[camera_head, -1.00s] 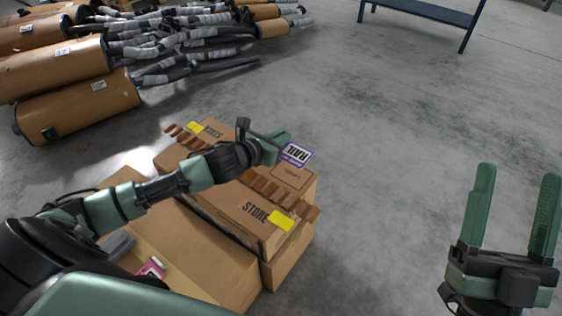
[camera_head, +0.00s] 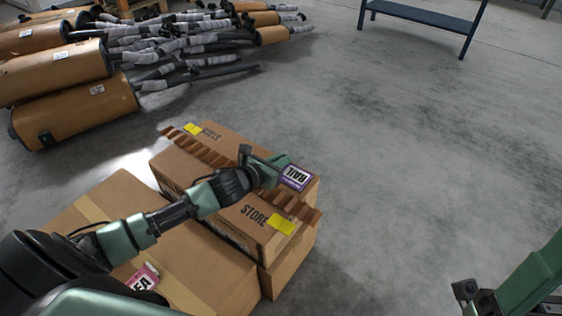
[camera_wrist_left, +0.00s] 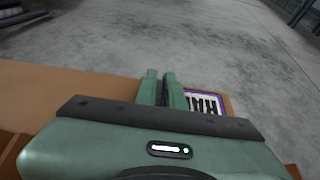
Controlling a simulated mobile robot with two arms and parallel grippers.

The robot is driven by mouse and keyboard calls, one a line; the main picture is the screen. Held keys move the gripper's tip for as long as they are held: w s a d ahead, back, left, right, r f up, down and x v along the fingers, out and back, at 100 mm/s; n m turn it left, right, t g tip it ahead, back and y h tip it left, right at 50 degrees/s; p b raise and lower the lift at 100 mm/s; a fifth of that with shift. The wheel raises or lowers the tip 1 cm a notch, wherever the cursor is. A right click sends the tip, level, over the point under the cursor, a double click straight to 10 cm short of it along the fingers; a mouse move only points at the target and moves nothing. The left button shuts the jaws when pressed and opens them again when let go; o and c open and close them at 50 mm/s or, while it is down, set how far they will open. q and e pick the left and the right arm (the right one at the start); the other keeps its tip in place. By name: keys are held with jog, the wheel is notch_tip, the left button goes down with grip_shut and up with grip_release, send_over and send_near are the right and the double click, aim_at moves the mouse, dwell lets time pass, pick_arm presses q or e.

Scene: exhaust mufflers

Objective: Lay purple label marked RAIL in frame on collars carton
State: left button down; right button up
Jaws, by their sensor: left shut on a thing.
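The frame is now hidden. I cannot tell whether the label lies flat on the cardboard or is just above it. My left gripper (camera_head: 284,164) is shut on the label's edge. In the left wrist view the fingers (camera_wrist_left: 160,80) are close together, with the label (camera_wrist_left: 206,102) partly hidden behind the gripper body. My right gripper (camera_head: 535,280) is cut off at the lower right; its jaw gap is unclear.
A lower carton (camera_head: 190,262) with a pink label (camera_head: 143,277) is at the left. Mufflers (camera_head: 75,105) lie at the back left. The floor to the right is clear.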

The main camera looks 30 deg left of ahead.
pick_arm(q)
jog(key=c, duration=1.5)
grip_release()
jog(key=shift+r, duration=0.1)
